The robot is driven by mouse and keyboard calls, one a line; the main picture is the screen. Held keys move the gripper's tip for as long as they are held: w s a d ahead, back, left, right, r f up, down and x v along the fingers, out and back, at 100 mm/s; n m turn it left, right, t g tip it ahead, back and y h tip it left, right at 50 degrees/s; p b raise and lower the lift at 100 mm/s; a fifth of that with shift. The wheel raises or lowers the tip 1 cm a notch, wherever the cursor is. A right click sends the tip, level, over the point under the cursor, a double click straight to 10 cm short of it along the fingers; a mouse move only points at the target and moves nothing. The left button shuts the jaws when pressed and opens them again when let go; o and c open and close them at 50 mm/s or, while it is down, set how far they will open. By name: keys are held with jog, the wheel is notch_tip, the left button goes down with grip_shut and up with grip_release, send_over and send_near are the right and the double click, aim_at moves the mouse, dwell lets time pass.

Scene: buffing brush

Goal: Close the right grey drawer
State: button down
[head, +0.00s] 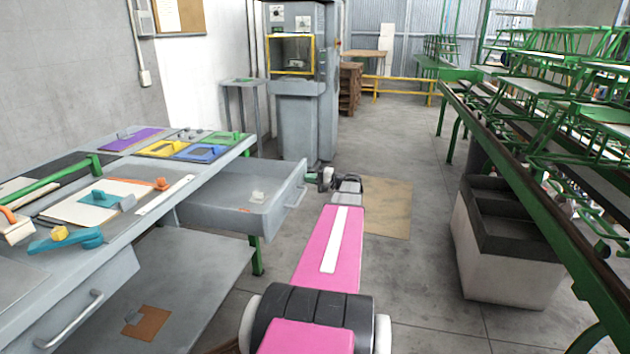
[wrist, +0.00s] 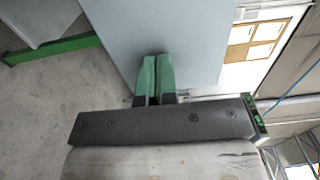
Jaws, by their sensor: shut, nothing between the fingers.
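The right grey drawer (head: 225,215) is pulled out from the workbench, with its front panel and handle (head: 296,197) facing right. A small pale object (head: 258,197) lies inside it. My gripper (head: 313,177) is at the far right end of the drawer, just beside the front panel. In the wrist view my gripper (wrist: 156,72) has its green fingertips together and empty, pointing at a plain blue-grey panel (wrist: 190,40), seemingly the drawer's front. I cannot tell whether the tips touch it.
The workbench (head: 125,220) holds brushes and coloured plates. The left drawer (head: 95,305) looks shut. A grey machine (head: 300,110) stands behind. A white bin (head: 510,260) and green racks (head: 540,180) are on the right. The floor between is clear around a cardboard sheet (head: 388,207).

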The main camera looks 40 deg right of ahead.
aim_at(270, 181)
dwell(0.3)
jog(key=x, duration=3.2)
jog(key=shift+w+d, duration=0.1)
jog(key=shift+w, duration=0.1)
jog(key=shift+w, duration=0.1)
jog(key=shift+s, duration=0.25)
jog(key=v, duration=1.4)
jog(key=shift+s, duration=0.15)
